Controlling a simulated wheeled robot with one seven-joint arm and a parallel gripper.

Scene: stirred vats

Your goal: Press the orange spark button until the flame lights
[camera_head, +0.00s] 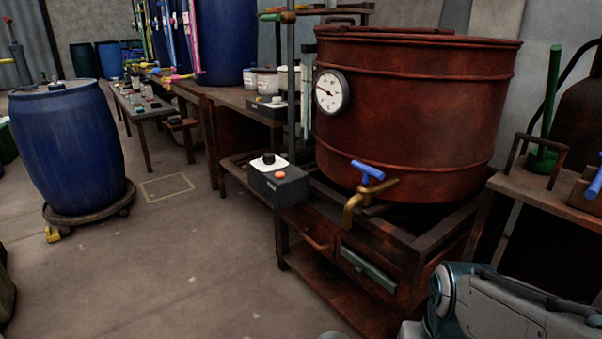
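The box sits at the left front corner of the stand under a large rust-red vat (415,115). A black knob on a white plate (268,160) is on top of the box. The space under the vat is dark, and I see no flame there. Part of my arm shows at the bottom right, well to the right of the box. My gripper is not in view, and nothing is seen touching the button.
A blue tap on a brass spout (358,198) juts from the vat's front, right of the box. A round dial (331,92) is on the vat. A blue barrel (68,148) stands on a wheeled dolly at left. The floor in front of the box is clear.

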